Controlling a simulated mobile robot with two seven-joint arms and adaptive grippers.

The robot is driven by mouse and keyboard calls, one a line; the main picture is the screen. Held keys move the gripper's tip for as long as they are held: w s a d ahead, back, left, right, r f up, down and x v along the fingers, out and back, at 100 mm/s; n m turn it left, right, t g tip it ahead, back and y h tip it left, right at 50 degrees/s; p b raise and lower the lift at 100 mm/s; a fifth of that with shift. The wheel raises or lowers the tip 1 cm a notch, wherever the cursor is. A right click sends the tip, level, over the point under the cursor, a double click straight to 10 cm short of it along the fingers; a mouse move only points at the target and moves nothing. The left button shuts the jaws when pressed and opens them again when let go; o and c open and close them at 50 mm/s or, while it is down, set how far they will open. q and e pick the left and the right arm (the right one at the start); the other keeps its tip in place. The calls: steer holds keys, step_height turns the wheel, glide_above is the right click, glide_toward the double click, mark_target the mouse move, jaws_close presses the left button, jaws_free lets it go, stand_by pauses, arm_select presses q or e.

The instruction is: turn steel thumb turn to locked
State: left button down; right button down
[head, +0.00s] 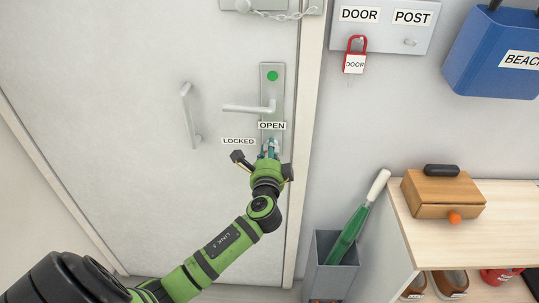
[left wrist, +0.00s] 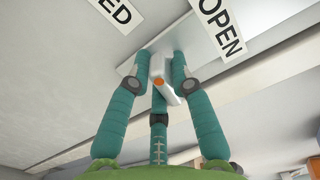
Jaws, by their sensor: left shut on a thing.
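The steel thumb turn (left wrist: 161,72) shows in the left wrist view as a small pale knob with an orange mark, low on the door plate (head: 285,93). My left gripper (head: 269,149) is at the lower end of the plate in the head view. Its teal fingers (left wrist: 161,68) are around the thumb turn and shut on it. In the head view the gripper mostly hides the thumb turn. The OPEN label (head: 272,126) is just above it and the LOCKED label (head: 238,141) is to its left. Which label the turn points at is hard to tell. My right gripper is not in view.
A lever handle (head: 248,109) sits above the OPEN label, below a green dot (head: 272,76). A pull bar (head: 190,115) is to the left on the white door (head: 130,70). A grey bin (head: 330,276) and a wooden shelf (head: 515,195) stand to the right.

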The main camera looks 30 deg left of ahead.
arm_select(q)
steer(key=shift+n, duration=0.5)
steer(key=c, duration=1.1)
jaws_free()
steer(key=v, duration=1.2)
